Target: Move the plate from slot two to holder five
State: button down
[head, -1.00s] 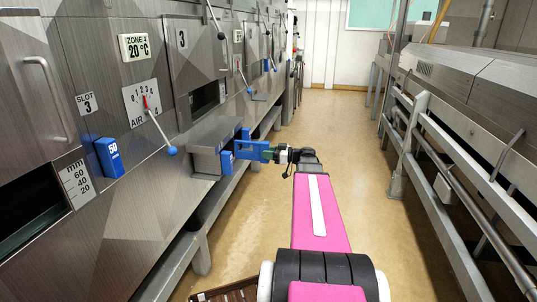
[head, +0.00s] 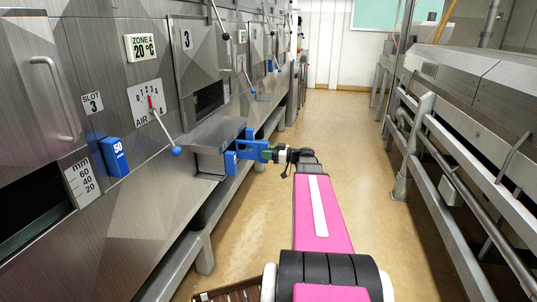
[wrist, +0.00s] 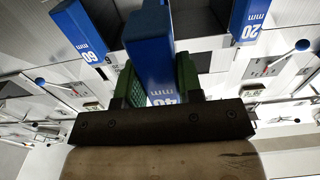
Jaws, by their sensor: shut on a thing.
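My gripper (wrist: 155,78) is shut on a blue plate (wrist: 148,50) in the wrist view, with a green finger on either side. White lettering ending in mm shows on it; its number is partly hidden by the gripper. The plate's far end reaches towards a dark recess. In the head view my gripper (head: 277,154) is at blue parts (head: 256,150) beside a grey box-like housing (head: 218,133) on the machine's left wall. I cannot tell these blue parts apart there. No label for slot two or holder five is readable.
Blue plates marked 60 mm (wrist: 78,30) and 20 mm (wrist: 249,20) flank the held plate. A 50 mm plate (head: 114,156) hangs near the Slot 3 label. A blue-knobbed lever (head: 176,150) projects close by. The aisle floor (head: 350,130) is clear; a metal rail (head: 415,130) runs right.

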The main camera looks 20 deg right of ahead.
aim_at(245, 158)
jog(key=shift+x, duration=5.35)
jog(key=c, duration=0.7)
grip_release()
jog(key=v, duration=1)
jog(key=shift+s+d, duration=0.25)
jog(key=shift+d, duration=0.05)
